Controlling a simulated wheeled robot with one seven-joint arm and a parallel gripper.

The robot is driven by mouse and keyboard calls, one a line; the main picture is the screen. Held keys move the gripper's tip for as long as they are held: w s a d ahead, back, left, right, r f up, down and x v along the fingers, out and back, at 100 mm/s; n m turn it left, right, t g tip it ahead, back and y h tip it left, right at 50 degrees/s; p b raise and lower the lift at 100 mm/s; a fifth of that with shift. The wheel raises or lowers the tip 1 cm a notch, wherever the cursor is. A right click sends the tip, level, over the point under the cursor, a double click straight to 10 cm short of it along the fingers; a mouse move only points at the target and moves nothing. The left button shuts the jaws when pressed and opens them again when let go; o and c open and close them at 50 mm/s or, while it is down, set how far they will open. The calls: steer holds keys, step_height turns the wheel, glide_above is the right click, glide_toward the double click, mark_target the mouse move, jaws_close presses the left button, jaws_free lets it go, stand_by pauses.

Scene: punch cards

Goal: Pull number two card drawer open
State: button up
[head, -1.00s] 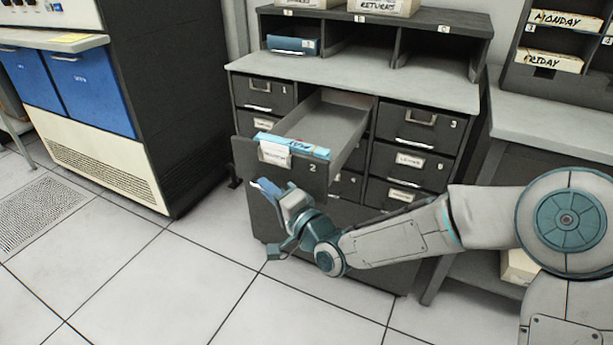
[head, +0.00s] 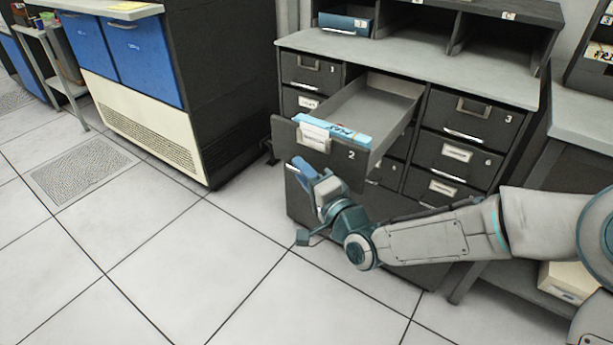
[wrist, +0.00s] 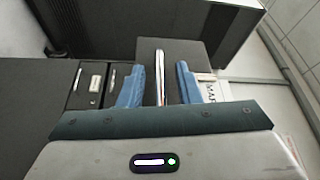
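The number two card drawer (head: 352,166) is pulled well out of the dark cabinet in the head view. Its inside looks empty behind blue-topped cards and a white label at the front. My gripper (head: 303,167) is at the lower left of the drawer front. In the wrist view, the two blue fingers of my gripper (wrist: 160,86) stand apart, one on each side of the silver drawer handle (wrist: 160,68). A gap shows between the handle and each finger.
The cabinet (head: 480,78) has several other drawers, all shut, and open cubbies on top. A blue-fronted machine (head: 147,55) stands to the left. Tiled floor (head: 200,270) in front is clear. A side table (head: 585,120) stands at the right.

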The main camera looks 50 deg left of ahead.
steer(key=s+d+f+p, duration=0.1)
steer(key=d+p, duration=0.1)
steer(key=d, duration=1.1)
steer(key=shift+s+d, duration=0.3)
steer(key=shift+d, duration=0.05)
steer(key=w+d+r+n+t+h+p, duration=0.15)
steer(key=w+d+t+h+p, duration=0.25)
steer(key=w+d+h+p, duration=0.6)
steer(key=w+d+r+t+h+p, duration=0.1)
steer(key=w+d+r+h+p, duration=0.15)
steer(key=d, duration=0.45)
steer(key=w+d+r+h+p, duration=0.1)
steer(key=w+d+r+h, duration=0.15)
steer(key=d, duration=0.45)
steer(key=s+d+r+m+g+h+p, duration=0.1)
steer(key=d+r+h+p, duration=0.1)
steer(key=d+r, duration=0.3)
steer(key=s+d+r+h+p, duration=0.1)
steer(key=d+r+p, duration=0.25)
steer(key=d, duration=0.45)
steer(key=s+d+r+m+g+p, duration=0.1)
steer(key=s+d+r+g+p, duration=0.2)
steer(key=s+d+r, duration=0.4)
steer(key=s+r, duration=0.1)
steer(key=s, duration=0.2)
steer(key=shift+d+r+h, duration=0.25)
steer(key=shift+r+h, duration=0.05)
steer(key=shift+r, duration=0.05)
steer(key=shift+a+m, duration=0.15)
steer(key=shift+m, duration=0.1)
